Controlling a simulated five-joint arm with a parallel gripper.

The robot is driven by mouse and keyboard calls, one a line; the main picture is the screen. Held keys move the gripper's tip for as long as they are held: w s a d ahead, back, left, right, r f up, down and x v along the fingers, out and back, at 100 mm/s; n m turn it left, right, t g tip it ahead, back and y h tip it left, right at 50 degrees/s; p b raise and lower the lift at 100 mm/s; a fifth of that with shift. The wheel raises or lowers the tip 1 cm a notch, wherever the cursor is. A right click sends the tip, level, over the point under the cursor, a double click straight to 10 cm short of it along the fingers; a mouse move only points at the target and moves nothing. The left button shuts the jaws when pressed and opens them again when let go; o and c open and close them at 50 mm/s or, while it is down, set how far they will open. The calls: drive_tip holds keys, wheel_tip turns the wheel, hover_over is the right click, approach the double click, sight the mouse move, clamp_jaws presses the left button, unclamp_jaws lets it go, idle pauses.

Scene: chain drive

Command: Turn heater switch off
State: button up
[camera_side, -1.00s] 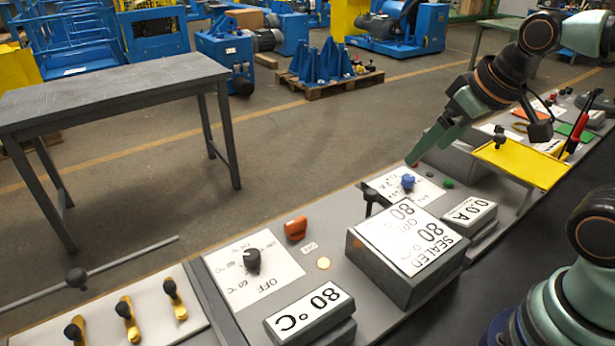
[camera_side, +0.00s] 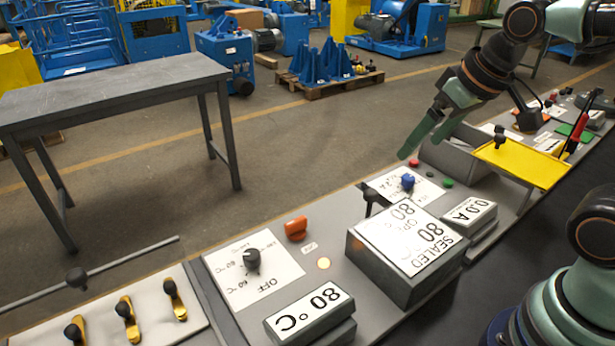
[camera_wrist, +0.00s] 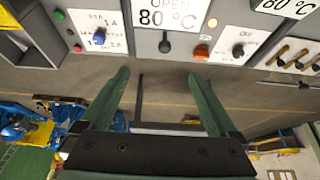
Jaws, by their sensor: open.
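A black knob (camera_side: 252,260) stands on a white plate (camera_side: 281,262) marked OFF and with °C values, at the lower left of the side view. It also shows at the upper right of the wrist view (camera_wrist: 238,50). An orange handle (camera_side: 296,228) is just beside the plate, and a small pale orange lamp (camera_side: 323,263) is near it. My gripper (camera_side: 420,147) is open and empty, raised near the blue knob (camera_side: 408,181) and well right of the black knob.
A box marked SEALED (camera_side: 405,250) rises from the panel, with a black lever (camera_side: 372,199) beside it. An 80 °C display (camera_side: 310,310) stands in front of the plate. A yellow tray (camera_side: 521,164) is at right. Brass-based levers (camera_side: 128,318) are at lower left.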

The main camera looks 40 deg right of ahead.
drive_tip(key=w+a+g, duration=0.1)
drive_tip(key=w+a, duration=0.2)
drive_tip(key=w, duration=0.2)
drive_tip(key=g, duration=0.4)
hover_over(296, 220)
wheel_tip(296, 220, down, 9)
wheel_tip(296, 220, down, 12)
drive_tip(key=shift+s+f, duration=0.1)
drive_tip(key=shift+f, duration=0.1)
drive_tip(key=shift+c, duration=0.3)
drive_tip(key=c, duration=1.3)
